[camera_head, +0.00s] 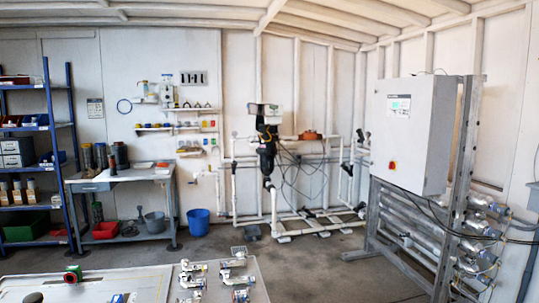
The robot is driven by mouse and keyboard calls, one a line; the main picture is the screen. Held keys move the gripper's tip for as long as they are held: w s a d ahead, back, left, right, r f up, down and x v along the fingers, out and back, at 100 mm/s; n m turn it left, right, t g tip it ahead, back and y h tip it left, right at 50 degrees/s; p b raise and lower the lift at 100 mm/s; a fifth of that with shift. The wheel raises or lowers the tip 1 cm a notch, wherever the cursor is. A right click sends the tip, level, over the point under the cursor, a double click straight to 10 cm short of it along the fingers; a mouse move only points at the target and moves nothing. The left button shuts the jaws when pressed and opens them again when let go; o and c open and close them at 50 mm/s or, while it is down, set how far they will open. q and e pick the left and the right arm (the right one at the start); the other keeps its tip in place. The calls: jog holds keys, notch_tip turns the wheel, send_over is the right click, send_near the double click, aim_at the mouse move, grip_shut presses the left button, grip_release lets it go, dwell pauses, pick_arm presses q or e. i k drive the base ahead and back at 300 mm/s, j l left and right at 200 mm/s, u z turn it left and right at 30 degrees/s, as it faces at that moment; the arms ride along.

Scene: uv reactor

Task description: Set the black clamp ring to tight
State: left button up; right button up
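I cannot clearly pick out the black clamp ring in this view. The UV reactor frame (455,200) stands at the right and carries several steel tubes (410,222). Fittings (478,246) at the tubes' right ends are too small to tell ring from cap. Neither of my grippers is in view.
A grey control cabinet (415,130) sits above the tubes. The near table (140,285) holds several pipe fittings (235,270). A workbench (125,180), a blue shelf (70,150) and a blue bucket (198,222) stand behind. The floor (340,265) before the reactor is clear.

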aim_at(263, 152)
jog(key=i+l+z, duration=0.55)
jog(key=l+z, duration=0.2)
jog(key=i+l+z, duration=0.15)
jog(key=i+z, duration=0.2)
jog(key=i+l, duration=0.15)
jog(key=i, duration=0.3)
jog(key=i+l+z, duration=0.1)
jog(key=i, duration=0.35)
jog(key=i+j+u, duration=0.15)
jog(key=i+u, duration=0.55)
jog(key=u, duration=0.15)
jog(key=i+l+u, duration=0.1)
jog(key=i+u, duration=0.7)
jog(key=i, duration=1.55)
jog(key=i+u, duration=0.2)
jog(key=i, duration=0.75)
jog(key=i+l+u, duration=0.2)
jog(key=i, duration=0.7)
jog(key=j, duration=0.05)
